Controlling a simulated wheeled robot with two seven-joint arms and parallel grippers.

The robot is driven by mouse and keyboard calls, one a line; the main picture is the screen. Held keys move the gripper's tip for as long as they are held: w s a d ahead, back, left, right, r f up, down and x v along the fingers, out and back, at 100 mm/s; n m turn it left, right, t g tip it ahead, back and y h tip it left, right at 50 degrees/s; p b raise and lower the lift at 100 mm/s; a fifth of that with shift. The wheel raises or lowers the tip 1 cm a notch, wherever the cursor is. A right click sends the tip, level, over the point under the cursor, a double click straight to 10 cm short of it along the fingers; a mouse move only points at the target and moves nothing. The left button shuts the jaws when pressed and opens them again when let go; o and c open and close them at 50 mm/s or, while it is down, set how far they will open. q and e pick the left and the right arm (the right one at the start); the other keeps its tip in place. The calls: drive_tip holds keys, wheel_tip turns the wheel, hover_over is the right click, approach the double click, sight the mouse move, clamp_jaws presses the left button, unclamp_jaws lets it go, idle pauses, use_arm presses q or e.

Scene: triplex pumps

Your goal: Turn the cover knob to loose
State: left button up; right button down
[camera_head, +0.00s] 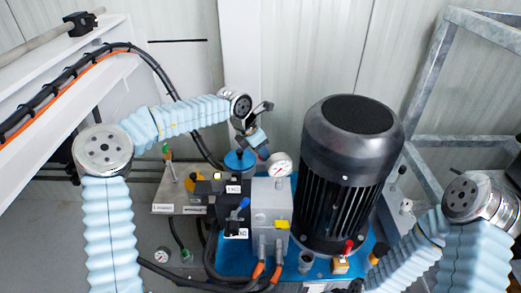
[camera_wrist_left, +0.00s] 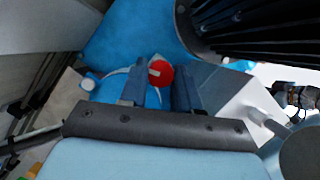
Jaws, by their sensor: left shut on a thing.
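My left gripper (camera_head: 255,138) reaches down behind the pump block, over a blue round cover (camera_head: 240,160). In the left wrist view, a small round red knob (camera_wrist_left: 160,73) with a pale mark sits between the tips of the two blue-grey fingers. My left gripper (camera_wrist_left: 158,88) is shut on this red knob. In the head view the knob is hidden by the gripper, and I cannot read its turn. My right arm comes in at the lower right, and its gripper is not clearly visible.
A large black motor (camera_head: 347,175) stands right of the left gripper. A pressure gauge (camera_head: 280,165) on the grey valve block (camera_head: 271,205) stands close in front. A blue-handled valve (camera_head: 238,208) and orange-ended hoses are nearer. A grey metal frame (camera_head: 430,90) stands at right.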

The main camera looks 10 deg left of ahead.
use_arm(q)
drive_tip(key=n+t+y, duration=0.1)
drive_tip(key=n, duration=0.3)
drive_tip(key=shift+s+d+n, duration=0.1)
drive_tip(key=shift+n, duration=0.2)
drive_tip(key=n+y, duration=0.1)
drive_tip(key=n, duration=0.1)
drive_tip(key=n+y, duration=0.1)
drive_tip(key=n, duration=0.1)
drive_tip(key=shift+d+n+t, duration=0.15)
drive_tip(key=shift+n+t, duration=0.15)
drive_tip(key=n+y, duration=0.2)
drive_tip(key=n, duration=0.2)
drive_tip(key=shift+d, duration=0.15)
drive_tip(key=shift+d+n+g+y, duration=0.1)
drive_tip(key=shift+n+g+y, duration=0.25)
drive_tip(key=shift+n, duration=0.9)
drive_tip(key=shift+n+g+y, duration=0.25)
drive_tip(key=shift+n+y, duration=0.1)
drive_tip(key=shift+n, duration=0.9)
drive_tip(key=o, duration=1.1)
drive_tip(key=shift+c, duration=0.2)
drive_tip(key=v, duration=1.3)
drive_tip(key=shift+r, duration=0.45)
